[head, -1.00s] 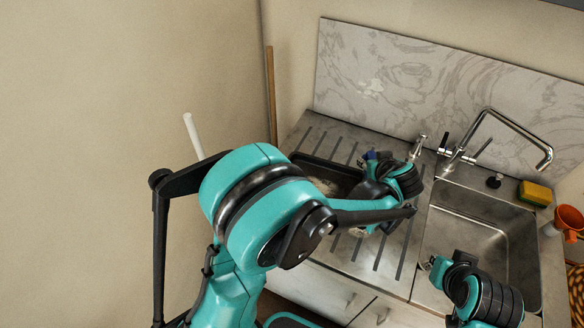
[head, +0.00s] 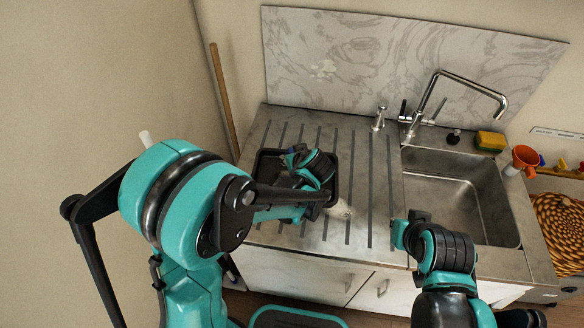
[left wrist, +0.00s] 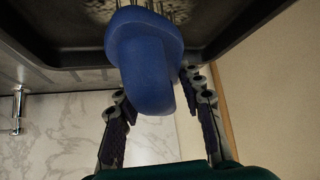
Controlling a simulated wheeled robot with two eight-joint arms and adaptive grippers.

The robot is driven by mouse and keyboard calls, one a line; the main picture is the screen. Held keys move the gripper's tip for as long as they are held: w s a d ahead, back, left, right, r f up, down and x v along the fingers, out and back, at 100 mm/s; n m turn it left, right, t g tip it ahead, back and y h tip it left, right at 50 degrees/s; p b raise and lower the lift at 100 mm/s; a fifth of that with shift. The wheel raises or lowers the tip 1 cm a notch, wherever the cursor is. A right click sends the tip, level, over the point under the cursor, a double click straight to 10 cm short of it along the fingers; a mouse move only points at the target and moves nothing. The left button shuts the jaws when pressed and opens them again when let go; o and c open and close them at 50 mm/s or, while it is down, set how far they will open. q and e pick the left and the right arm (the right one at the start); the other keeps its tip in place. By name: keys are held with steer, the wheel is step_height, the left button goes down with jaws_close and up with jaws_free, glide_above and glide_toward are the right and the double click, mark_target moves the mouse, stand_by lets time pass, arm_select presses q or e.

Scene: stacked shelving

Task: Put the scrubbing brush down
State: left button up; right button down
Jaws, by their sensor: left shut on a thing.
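The scrubbing brush shows as a small blue piece (head: 290,159) at my left gripper in the head view; the arm hides the rest. In the left wrist view its rounded blue handle (left wrist: 143,60) sits between the two fingers, with thin wires or bristles at the top edge. My left gripper (left wrist: 160,115) is shut on the brush. It is over the black tray (head: 262,172) on the drainboard. I cannot tell whether the brush touches the tray floor. My right gripper (head: 407,228) is near the sink's front left corner; its fingers are too unclear to judge.
The sink (head: 460,195) is empty. A faucet (head: 440,85), soap dispenser (head: 379,119), yellow-green sponge (head: 490,141) and orange funnel (head: 524,158) are at the back and right.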

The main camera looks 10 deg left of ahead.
arm_select(q)
step_height(320, 180, down, 4)
steer(key=shift+a+f+b, duration=0.1)
steer(key=shift+f+b, duration=0.05)
steer(key=shift+b, duration=0.75)
steer(key=shift+f, duration=0.15)
steer(key=o, duration=1.2)
steer(key=shift+r, duration=0.2)
